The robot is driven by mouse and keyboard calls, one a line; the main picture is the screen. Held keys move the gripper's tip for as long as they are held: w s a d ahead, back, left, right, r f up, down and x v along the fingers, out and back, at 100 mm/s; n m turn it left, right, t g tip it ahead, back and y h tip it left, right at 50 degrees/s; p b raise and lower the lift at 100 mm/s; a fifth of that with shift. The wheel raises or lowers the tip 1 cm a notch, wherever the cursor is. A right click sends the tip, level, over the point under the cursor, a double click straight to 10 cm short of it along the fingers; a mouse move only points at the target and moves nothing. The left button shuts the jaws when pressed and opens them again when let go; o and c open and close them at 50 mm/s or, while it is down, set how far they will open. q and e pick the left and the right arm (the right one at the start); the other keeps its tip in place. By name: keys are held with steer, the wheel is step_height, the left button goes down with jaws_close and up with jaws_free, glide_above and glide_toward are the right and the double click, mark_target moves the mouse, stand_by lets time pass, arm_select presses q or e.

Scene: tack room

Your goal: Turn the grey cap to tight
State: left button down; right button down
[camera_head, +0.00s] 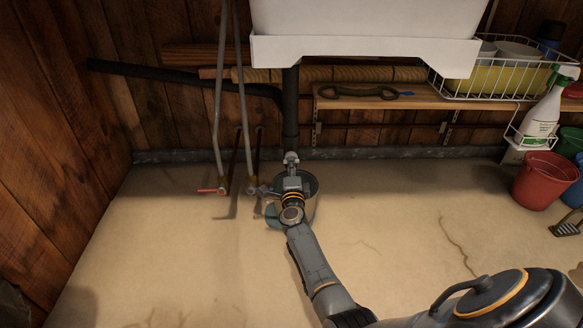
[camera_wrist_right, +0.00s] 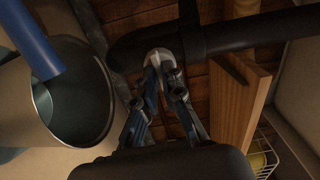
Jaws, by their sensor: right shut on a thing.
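The grey cap (camera_wrist_right: 158,56) sits at the black drain pipe (camera_wrist_right: 235,35) in the right wrist view, partly hidden by my fingers. In the head view the pipe (camera_head: 290,108) comes down below the white sink (camera_head: 365,50). My right gripper (camera_wrist_right: 160,75) is shut on the cap, with one finger on each side. In the head view my right gripper (camera_head: 291,162) is at the lower end of the pipe, above a bucket. Any mark on the cap showing how tight it is cannot be made out. My left gripper is not in view.
A metal bucket (camera_head: 313,203) stands under my right wrist and shows large in the wrist view (camera_wrist_right: 93,125). Two thin pipes with a red-handled valve (camera_head: 208,191) are just left. A wooden shelf (camera_head: 370,101), spray bottle (camera_head: 541,120) and red bucket (camera_head: 545,182) are right. Left floor is clear.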

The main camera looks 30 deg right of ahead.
steer(key=shift+m, duration=0.5)
steer(key=c, duration=1.5)
jaws_free()
steer(key=shift+o, duration=0.2)
steer(key=shift+n, duration=0.3)
